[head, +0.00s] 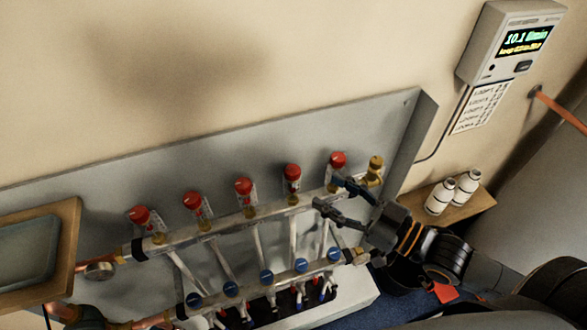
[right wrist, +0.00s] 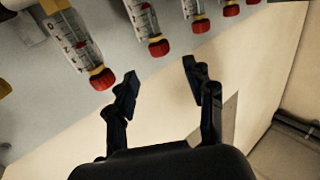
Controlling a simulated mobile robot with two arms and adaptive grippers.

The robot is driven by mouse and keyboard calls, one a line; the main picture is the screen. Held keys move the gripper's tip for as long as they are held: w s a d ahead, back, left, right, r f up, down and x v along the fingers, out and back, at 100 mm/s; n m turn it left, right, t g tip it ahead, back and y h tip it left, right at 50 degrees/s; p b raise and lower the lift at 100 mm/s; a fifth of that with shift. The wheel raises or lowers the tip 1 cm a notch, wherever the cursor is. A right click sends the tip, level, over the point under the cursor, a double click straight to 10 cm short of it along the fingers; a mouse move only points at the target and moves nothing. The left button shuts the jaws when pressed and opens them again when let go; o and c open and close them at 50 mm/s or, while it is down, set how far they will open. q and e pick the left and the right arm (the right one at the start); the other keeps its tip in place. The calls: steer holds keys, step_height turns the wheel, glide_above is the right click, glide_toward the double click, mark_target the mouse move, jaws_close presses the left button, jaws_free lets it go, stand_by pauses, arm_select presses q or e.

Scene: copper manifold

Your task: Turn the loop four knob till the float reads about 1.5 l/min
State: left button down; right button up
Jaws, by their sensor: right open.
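A row of several red knobs tops the clear float tubes on the upper manifold bar. Counted from the left in the head view, the fourth red knob (head: 292,171) stands left of my right gripper (head: 329,193); the loop numbers are not readable. In the right wrist view the gripper (right wrist: 158,72) is open and empty. Its fingertips point toward the second-nearest red knob (right wrist: 159,47), apart from it, with the nearest red knob (right wrist: 103,78) to the left. My left gripper is not in view.
A wall display (head: 525,39) reads about 10.1 l/min, above a printed list (head: 483,107). A brass valve (head: 375,165) ends the upper bar. Blue knobs (head: 301,265) line the lower bar. White bottles (head: 440,197) stand on a wooden shelf (head: 478,207) at right.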

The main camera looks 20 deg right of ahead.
mark_target(299, 172)
steer(key=p+x, duration=0.1)
steer(key=x, duration=0.7)
steer(key=shift+w, duration=0.2)
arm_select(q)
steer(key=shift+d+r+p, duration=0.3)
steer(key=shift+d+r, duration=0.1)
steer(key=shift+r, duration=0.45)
arm_select(e)
steer(key=shift+w+a, duration=0.5)
steer(key=shift+c, duration=0.2)
